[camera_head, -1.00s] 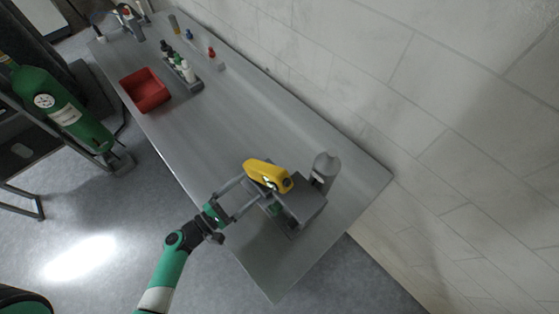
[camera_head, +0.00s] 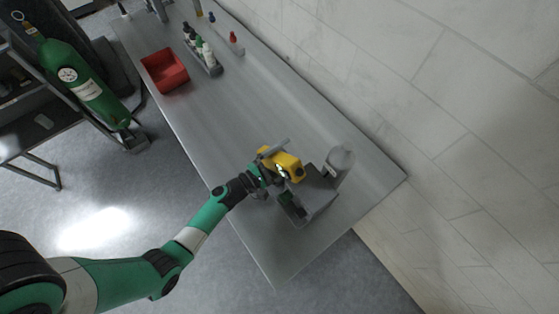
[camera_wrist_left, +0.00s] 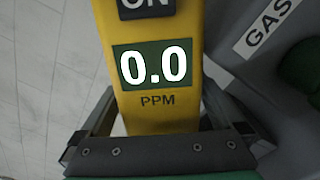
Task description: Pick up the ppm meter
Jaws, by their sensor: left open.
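The ppm meter (camera_head: 286,162) is a yellow handheld device at the grey box near the right end of the bench. In the left wrist view the meter (camera_wrist_left: 155,65) fills the middle, with a display reading 0.0 above the letters PPM. My left gripper (camera_head: 275,165) is open, with its fingers on either side of the meter. In the left wrist view the fingers (camera_wrist_left: 158,125) flank the meter's lower end, and a gap shows at the right finger. My right gripper is not in view.
A red tray (camera_head: 165,70) and a rack of small bottles (camera_head: 205,55) are farther left. The middle of the bench is clear. A tiled wall (camera_head: 430,90) runs behind.

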